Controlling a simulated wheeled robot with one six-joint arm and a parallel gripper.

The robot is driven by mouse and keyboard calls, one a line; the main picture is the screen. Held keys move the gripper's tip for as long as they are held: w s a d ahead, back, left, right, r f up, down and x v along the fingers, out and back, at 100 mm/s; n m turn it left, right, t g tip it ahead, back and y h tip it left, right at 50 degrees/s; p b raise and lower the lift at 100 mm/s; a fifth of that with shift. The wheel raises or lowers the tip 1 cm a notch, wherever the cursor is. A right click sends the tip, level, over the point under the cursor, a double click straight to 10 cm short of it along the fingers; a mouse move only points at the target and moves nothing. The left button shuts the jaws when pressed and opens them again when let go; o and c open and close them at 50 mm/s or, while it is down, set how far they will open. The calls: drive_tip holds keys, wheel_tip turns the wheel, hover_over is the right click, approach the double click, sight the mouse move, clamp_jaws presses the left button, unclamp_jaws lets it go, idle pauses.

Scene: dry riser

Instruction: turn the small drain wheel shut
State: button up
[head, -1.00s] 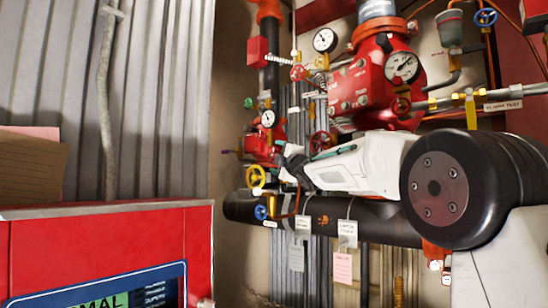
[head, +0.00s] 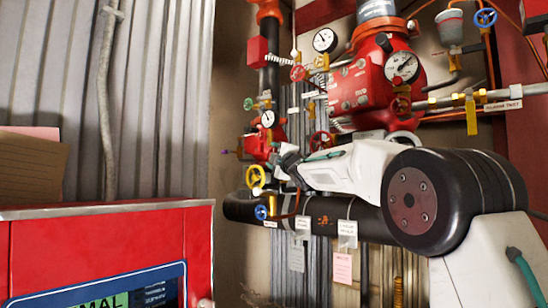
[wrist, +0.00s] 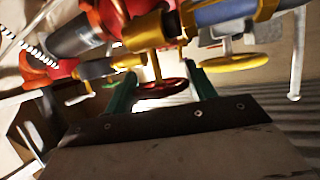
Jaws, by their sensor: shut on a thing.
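A small red handwheel (wrist: 160,88) sits on a short stem below a brass valve in the wrist view. My gripper (wrist: 161,92) has one green finger on each side of it and is shut on its rim. In the head view my gripper (head: 280,167) reaches left into the valve cluster, in front of the lower red valve body. The gripped wheel cannot be made out there, as my gripper and wrist cover that spot. No readable label shows which wheel is the drain wheel.
A yellow wheel (head: 255,177) and a blue wheel (head: 261,212) are close to the gripper. Another red wheel (head: 320,143) is above my wrist. A black horizontal pipe (head: 345,215) runs below with hanging tags. A red panel (head: 110,245) stands front left.

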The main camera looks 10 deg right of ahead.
drive_tip(key=shift+m+t+h, duration=0.9)
drive_tip(key=shift+m+t, duration=0.8)
drive_tip(key=shift+t, duration=0.5)
drive_tip(key=shift+y, duration=0.3)
drive_tip(key=o, duration=1)
drive_tip(key=a+v, duration=0.1)
drive_tip(key=v, duration=0.6)
drive_tip(key=shift+s+d+f, duration=0.25)
drive_tip(key=shift+s+d, duration=0.1)
drive_tip(key=shift+d, duration=0.15)
